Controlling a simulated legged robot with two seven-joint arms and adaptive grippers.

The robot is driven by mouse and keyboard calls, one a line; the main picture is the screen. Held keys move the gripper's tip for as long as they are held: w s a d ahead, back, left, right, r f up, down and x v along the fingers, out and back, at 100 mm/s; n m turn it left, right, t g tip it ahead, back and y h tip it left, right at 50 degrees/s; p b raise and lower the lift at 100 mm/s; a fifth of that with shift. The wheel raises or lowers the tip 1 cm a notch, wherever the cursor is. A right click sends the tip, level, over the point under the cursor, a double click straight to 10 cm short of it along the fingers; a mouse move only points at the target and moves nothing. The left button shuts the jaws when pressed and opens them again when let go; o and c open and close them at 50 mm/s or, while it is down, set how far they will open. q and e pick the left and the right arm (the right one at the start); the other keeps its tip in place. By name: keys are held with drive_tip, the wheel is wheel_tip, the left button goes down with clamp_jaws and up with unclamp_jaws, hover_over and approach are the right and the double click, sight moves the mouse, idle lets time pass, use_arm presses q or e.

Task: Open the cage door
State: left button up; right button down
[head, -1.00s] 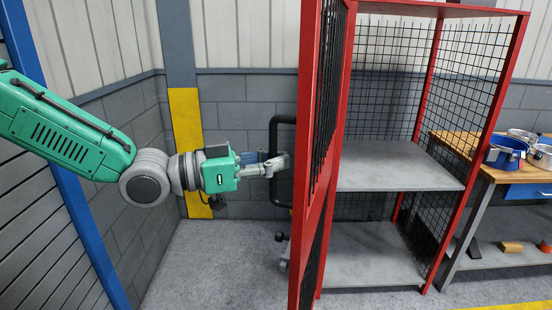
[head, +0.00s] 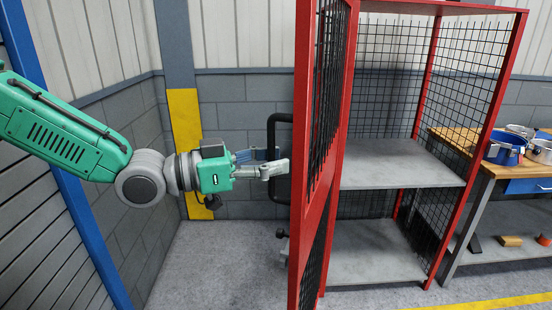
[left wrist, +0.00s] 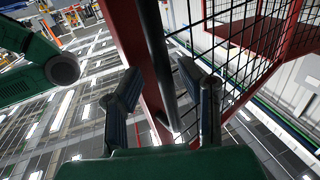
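The cage door (head: 326,185) is a red frame with black mesh. It stands swung out from the cage, seen nearly edge-on in the head view. Its black U-shaped handle (head: 272,135) is on the door's left side. My left gripper (head: 268,163) is at the handle with its fingers spread. In the left wrist view, the dark handle bar (left wrist: 157,55) passes between the two separated fingers (left wrist: 160,85). I cannot tell whether either finger touches it. The red door frame (left wrist: 128,35) is close behind the bar. My right gripper is not in view.
The cage's grey shelves (head: 400,165) are bare. A wooden workbench (head: 470,140) with blue and metal containers (head: 505,148) stands at the right. A grey wall and yellow-marked column (head: 186,125) are behind my left arm. The floor (head: 220,265) left of the door is clear.

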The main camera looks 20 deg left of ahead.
use_arm(q)
drive_tip(key=shift+w+a, duration=0.1)
drive_tip(key=shift+a, duration=0.3)
drive_tip(key=v, duration=1.1)
drive_tip(key=shift+s, duration=0.3)
drive_tip(key=shift+a, duration=0.25)
